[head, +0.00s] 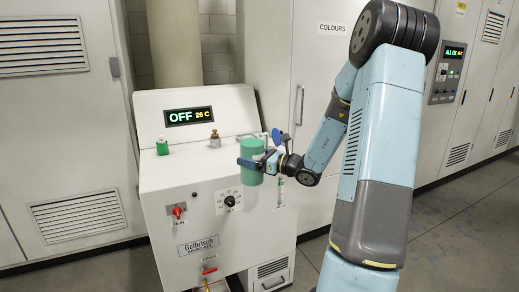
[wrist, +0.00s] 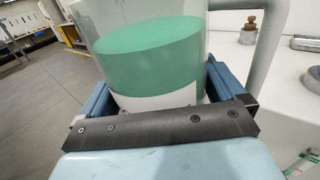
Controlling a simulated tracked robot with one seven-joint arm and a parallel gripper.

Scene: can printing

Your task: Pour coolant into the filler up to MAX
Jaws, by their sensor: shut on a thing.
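My gripper (head: 256,155) is shut on a clear jug of green coolant (head: 251,171), held roughly upright before the machine's upper front edge. In the wrist view, the jug (wrist: 150,95) sits between the blue fingers of my gripper (wrist: 160,90); its green liquid shows above a white label. A grey handle (wrist: 270,40) is at its right.
The white machine (head: 165,215) shows OFF and 26 C on its display (head: 189,116). A green-capped fitting (head: 162,146) and a brass-topped fitting (head: 214,138) stand on its top. Grey floor is clear at right.

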